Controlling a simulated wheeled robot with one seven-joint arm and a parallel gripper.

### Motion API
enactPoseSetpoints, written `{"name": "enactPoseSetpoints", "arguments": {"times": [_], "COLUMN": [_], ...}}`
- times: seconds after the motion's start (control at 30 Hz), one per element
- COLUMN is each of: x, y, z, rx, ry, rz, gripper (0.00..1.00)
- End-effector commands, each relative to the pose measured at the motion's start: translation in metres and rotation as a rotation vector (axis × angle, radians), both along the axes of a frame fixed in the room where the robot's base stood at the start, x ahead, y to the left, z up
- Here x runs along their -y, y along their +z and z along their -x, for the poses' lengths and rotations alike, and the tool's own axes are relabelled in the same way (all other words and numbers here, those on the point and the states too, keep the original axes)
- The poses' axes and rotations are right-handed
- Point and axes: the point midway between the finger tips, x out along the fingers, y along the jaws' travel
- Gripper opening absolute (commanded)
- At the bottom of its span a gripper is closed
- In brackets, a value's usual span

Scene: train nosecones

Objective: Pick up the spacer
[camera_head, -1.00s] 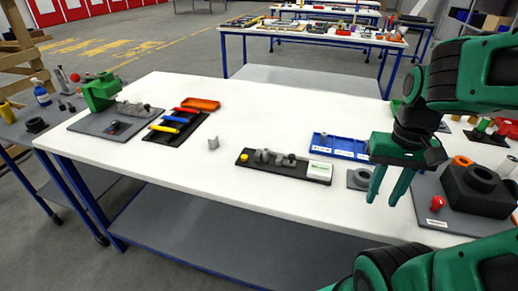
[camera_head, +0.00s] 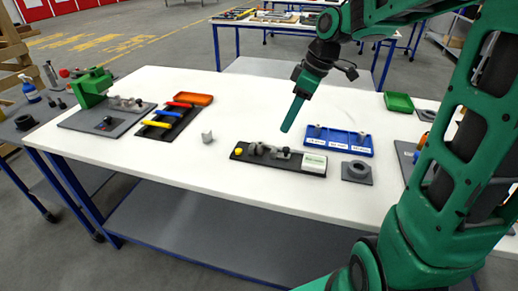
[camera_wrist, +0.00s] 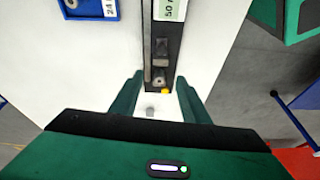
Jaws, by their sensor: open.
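A small grey piece (camera_head: 207,137), which looks like a loose spacer, stands alone on the white table, left of the black board. In the wrist view a small grey piece (camera_wrist: 150,111) shows low between the fingers, beyond the board's yellow knob. A blue tray (camera_head: 339,151) with white labels holds small grey parts; I cannot tell if these are spacers too. Its corner, with a ring-shaped part, shows in the wrist view (camera_wrist: 91,15). My gripper (camera_head: 287,129) is open and empty, pointing down above the table behind the black board. Its fingers also show in the wrist view (camera_wrist: 159,78).
The black board (camera_head: 240,156) carries grey fittings, a yellow knob and a white label block. A grey plate with a ring (camera_head: 357,172) lies right of it. A black tray with coloured handles (camera_head: 168,122), an orange tray (camera_head: 193,99) and a green tray (camera_head: 398,102) stand farther out.

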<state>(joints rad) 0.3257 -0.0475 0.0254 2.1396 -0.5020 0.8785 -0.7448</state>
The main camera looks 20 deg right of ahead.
Motion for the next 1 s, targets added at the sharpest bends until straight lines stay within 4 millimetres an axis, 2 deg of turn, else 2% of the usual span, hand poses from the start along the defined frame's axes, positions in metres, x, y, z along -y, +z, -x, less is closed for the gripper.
{"name": "enactPoseSetpoints", "arguments": {"times": [0.03, 0.1, 0.2, 0.5, 0.77, 1.0], "x": [-0.007, -0.017, -0.024, -0.039, -0.045, -0.059], "y": [0.000, 0.002, 0.001, -0.036, -0.052, -0.081], "z": [-0.012, -0.022, -0.030, -0.038, -0.041, -0.043], "rx": [0.020, 0.046, 0.069, 0.070, 0.073, 0.069], "ry": [0.065, 0.141, 0.199, 0.210, 0.208, 0.208], "rz": [-0.013, -0.027, -0.038, -0.043, -0.040, -0.041], "gripper": [0.42, 0.42, 0.42, 0.42, 0.42, 0.42]}}
